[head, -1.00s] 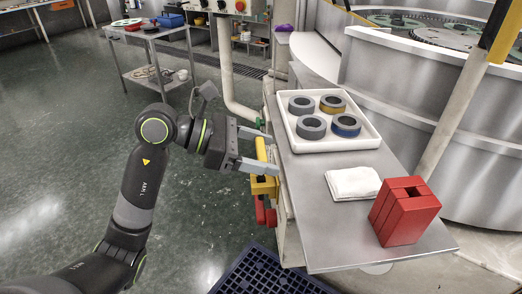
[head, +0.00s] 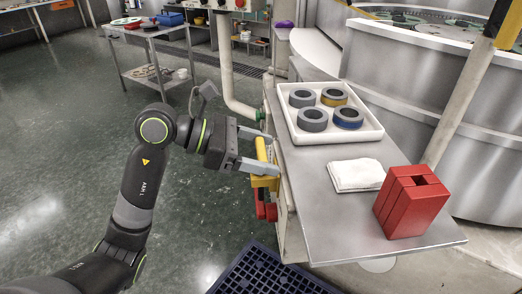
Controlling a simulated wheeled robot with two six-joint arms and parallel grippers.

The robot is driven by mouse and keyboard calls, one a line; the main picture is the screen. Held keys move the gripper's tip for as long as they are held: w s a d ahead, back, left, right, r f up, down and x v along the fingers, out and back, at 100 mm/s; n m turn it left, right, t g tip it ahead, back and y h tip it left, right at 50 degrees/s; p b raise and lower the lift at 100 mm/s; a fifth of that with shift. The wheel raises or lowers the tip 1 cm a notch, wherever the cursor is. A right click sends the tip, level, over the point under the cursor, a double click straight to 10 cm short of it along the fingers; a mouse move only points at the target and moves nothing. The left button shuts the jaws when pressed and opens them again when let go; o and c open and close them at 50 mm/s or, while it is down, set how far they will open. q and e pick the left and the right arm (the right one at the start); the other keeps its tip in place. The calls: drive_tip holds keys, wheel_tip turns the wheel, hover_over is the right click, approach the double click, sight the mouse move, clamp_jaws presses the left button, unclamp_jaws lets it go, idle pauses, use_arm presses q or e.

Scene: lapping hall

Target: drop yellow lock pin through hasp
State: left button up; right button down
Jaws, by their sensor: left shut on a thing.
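My left gripper (head: 270,152) is at the left side of the steel table, its two fingers pointing right. It is shut on the yellow lock pin (head: 262,150), a yellow piece between the fingers. Just below is a yellow block (head: 266,183) with red parts (head: 266,211) hanging under it, at the table's side. I cannot tell whether this is the hasp or whether the pin passes through it; the lower finger and the table edge hide part of it. My right gripper is not in view.
On the steel table (head: 335,240) stand a white tray (head: 376,134) with several rings, a folded white cloth (head: 356,175) and a red slotted block (head: 410,203). A blue grid mat (head: 262,275) lies on the floor below. Floor left of my arm is clear.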

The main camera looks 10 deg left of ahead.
use_arm(q)
drive_tip(key=shift+f, duration=0.25)
drive_tip(key=o, duration=1.1)
drive_tip(key=shift+o, duration=0.2)
drive_tip(key=shift+a, duration=0.15)
drive_tip(key=b+v, duration=0.3)
drive_tip(key=v, duration=1.4)
drive_tip(key=shift+r, duration=0.2)
drive_tip(key=shift+s, duration=0.1)
